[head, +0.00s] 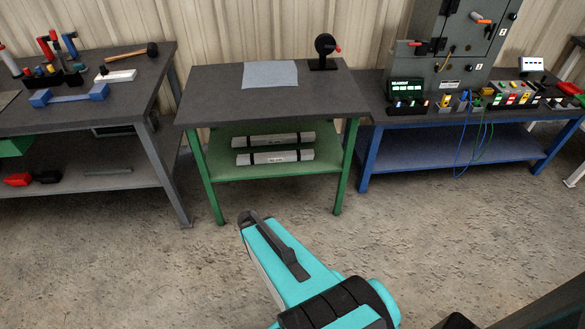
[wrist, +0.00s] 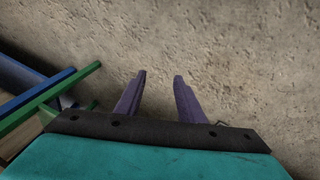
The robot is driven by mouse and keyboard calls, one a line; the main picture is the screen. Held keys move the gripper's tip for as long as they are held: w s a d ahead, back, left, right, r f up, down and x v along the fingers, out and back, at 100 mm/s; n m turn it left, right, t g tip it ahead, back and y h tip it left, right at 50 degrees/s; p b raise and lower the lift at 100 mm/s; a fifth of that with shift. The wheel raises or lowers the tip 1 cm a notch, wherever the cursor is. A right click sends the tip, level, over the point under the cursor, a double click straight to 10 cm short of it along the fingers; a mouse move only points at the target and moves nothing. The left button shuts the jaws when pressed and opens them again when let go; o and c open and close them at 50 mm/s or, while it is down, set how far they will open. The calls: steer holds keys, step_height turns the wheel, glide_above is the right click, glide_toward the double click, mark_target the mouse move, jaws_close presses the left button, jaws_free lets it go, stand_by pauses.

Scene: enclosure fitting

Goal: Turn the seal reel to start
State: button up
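The seal reel is most likely the black disc (head: 325,45) on a dark upright stand at the back right of the middle table, with a small red handle (head: 338,48) on its right side. In the wrist view my gripper (wrist: 160,76) shows two purple fingers spread apart with nothing between them, over bare floor. In the head view my turquoise arm reaches up from the bottom edge, in front of the table and well short of the reel. The reel does not show in the wrist view.
The middle table (head: 218,95) has green legs, a grey sheet (head: 270,74) on top and two wrapped bars on its shelf. A tool bench (head: 60,118) stands left. A blue bench (head: 440,118) with a grey cabinet (head: 455,45) stands right. The concrete floor in front is clear.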

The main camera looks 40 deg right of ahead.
steer(key=s+a+f+n+g+y+b, duration=0.1)
steer(key=s+a+f+n+g, duration=0.1)
steer(key=s+a, duration=0.7)
steer(key=s+a+f+n+g+y+b, duration=0.2)
steer(key=s+a+f+g, duration=0.2)
steer(key=s+a, duration=0.6)
steer(key=shift+s+a+f, duration=0.15)
steer(key=shift+s+f, duration=0.1)
steer(key=shift+f, duration=0.45)
steer(key=shift+c, duration=0.5)
